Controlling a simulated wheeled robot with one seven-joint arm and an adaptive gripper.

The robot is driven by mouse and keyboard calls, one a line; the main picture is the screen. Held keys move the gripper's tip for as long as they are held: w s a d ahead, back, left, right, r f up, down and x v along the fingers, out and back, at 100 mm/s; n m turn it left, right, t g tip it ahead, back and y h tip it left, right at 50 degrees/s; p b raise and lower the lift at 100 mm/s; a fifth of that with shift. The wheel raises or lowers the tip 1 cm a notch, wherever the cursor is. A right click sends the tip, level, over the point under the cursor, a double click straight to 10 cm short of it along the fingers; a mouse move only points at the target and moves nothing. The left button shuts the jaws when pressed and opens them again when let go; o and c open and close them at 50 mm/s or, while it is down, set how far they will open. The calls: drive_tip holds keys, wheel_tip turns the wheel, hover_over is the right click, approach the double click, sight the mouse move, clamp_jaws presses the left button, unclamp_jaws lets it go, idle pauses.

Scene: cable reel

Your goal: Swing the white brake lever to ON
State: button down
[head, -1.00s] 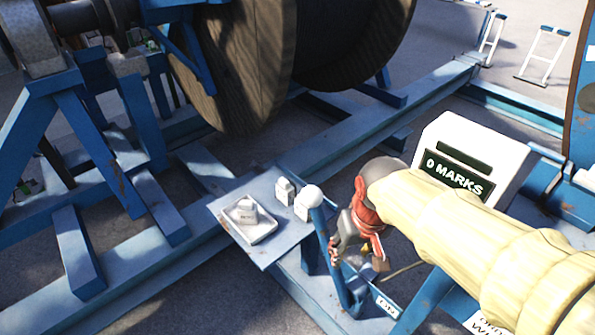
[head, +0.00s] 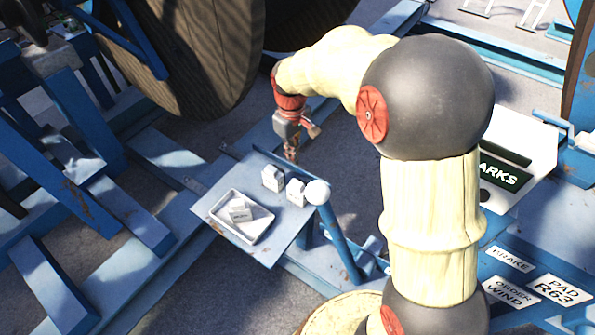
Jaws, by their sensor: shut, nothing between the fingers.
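The brake lever is a blue bar with a white ball knob (head: 317,192) at its top. It stands tilted beside the small blue shelf, its lower end down to the right on the blue frame. A white BRAKE label (head: 509,259) is on the blue panel at the right. No ON mark can be read. My gripper (head: 292,158) is shut and empty. It is beyond the shelf's far edge, up and left of the knob and apart from it. My arm hides part of the panel and the frame near the lever.
The blue shelf (head: 272,250) holds a white tray (head: 252,233) with a small white block in it, and two white blocks (head: 273,178) near the knob. A large wooden reel (head: 205,60) stands behind at the left. A white MARKS box (head: 530,135) is at the right.

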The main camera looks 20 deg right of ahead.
idle(0.4)
drive_tip(key=s+d+f, duration=0.2)
drive_tip(key=s+f, duration=0.1)
drive_tip(key=f, duration=0.5)
drive_tip(key=shift+f+b, duration=0.35)
drive_tip(key=shift+s, duration=0.1)
drive_tip(key=shift+d, duration=0.1)
